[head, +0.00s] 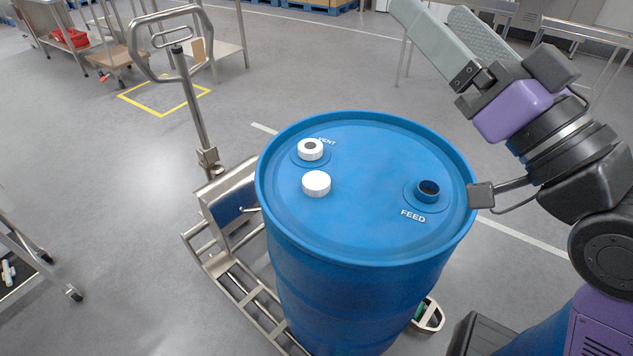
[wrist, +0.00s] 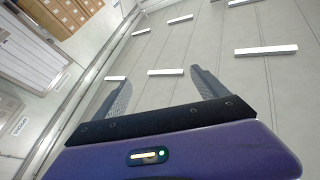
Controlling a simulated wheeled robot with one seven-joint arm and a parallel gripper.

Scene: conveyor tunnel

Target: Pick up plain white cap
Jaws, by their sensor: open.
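A plain white cap (head: 316,183) lies loose on top of the blue drum (head: 365,245), between the VENT and FEED openings and nearer VENT. A second white cap with a dark centre (head: 310,149) sits at the VENT opening. The FEED opening (head: 428,190) is uncovered and dark inside. My gripper (head: 428,22) is raised at the upper right, above and well apart from the drum. In the wrist view its two fingers (wrist: 162,92) are spread with nothing between them, and they point at the ceiling.
The drum stands on a metal trolley (head: 228,262) with a tall handle (head: 190,85) at its left. Metal tables stand at the back. A cart (head: 35,255) is at the left edge. Open grey floor lies left of the drum.

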